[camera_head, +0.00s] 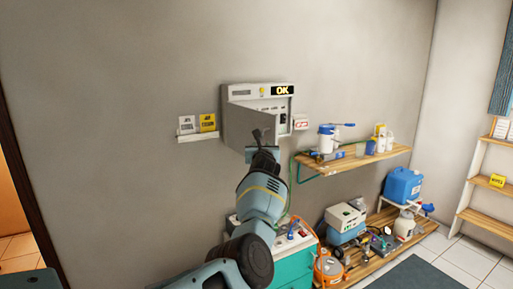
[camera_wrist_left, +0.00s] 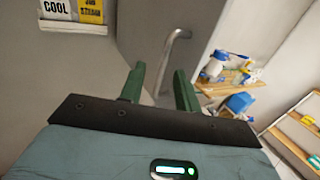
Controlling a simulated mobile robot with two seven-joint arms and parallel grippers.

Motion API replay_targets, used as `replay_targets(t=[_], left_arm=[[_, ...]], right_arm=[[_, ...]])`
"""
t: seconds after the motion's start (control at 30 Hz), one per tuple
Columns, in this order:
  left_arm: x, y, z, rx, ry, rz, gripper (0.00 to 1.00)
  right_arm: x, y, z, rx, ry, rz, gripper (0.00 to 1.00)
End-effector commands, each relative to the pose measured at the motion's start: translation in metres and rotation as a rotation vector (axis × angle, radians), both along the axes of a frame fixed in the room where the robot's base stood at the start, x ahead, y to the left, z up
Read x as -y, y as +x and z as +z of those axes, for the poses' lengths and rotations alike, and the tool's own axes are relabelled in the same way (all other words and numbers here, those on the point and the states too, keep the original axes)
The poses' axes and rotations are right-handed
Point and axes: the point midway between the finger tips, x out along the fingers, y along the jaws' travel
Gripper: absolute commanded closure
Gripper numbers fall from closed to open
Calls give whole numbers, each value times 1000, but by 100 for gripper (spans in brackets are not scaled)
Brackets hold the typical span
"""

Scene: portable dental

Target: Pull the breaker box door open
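The grey breaker box (camera_head: 285,90) is on the wall, with a lit "OK" display at its top right. Its door (camera_head: 238,125) stands partly open, swung out from the left side, and part of the switch row shows behind it. In the left wrist view the door (camera_wrist_left: 145,30) carries a bent metal handle (camera_wrist_left: 174,50). My left gripper (camera_head: 262,142) is at the door's front. Its green fingers (camera_wrist_left: 158,88) are apart, with the handle's lower end seen between them; contact cannot be told. My right gripper is not in view.
A small wall ledge with cards (camera_head: 198,137) is left of the box. A wooden shelf (camera_head: 350,162) with bottles and tools is to the right. Below stand a teal cabinet (camera_head: 295,268) and a low shelf of equipment (camera_head: 385,215). The wall above is clear.

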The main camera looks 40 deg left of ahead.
Motion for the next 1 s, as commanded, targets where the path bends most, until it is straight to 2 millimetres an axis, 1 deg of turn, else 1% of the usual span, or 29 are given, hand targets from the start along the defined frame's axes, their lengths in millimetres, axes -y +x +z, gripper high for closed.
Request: replay_targets(t=[0.07, 0.3, 0.87, 0.97, 1.0], left_arm=[[5, -4, -6, -6, -4, -1, 67], [9, -11, -8, -9, -2, 0, 67], [9, -11, -8, -11, -1, 0, 67], [8, -14, -15, -33, 32, 7, 67], [7, -17, -21, -55, 67, 12, 67]], right_arm=[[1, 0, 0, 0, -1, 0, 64], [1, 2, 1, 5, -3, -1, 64], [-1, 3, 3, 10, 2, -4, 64], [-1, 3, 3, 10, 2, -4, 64], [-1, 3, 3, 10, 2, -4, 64]])
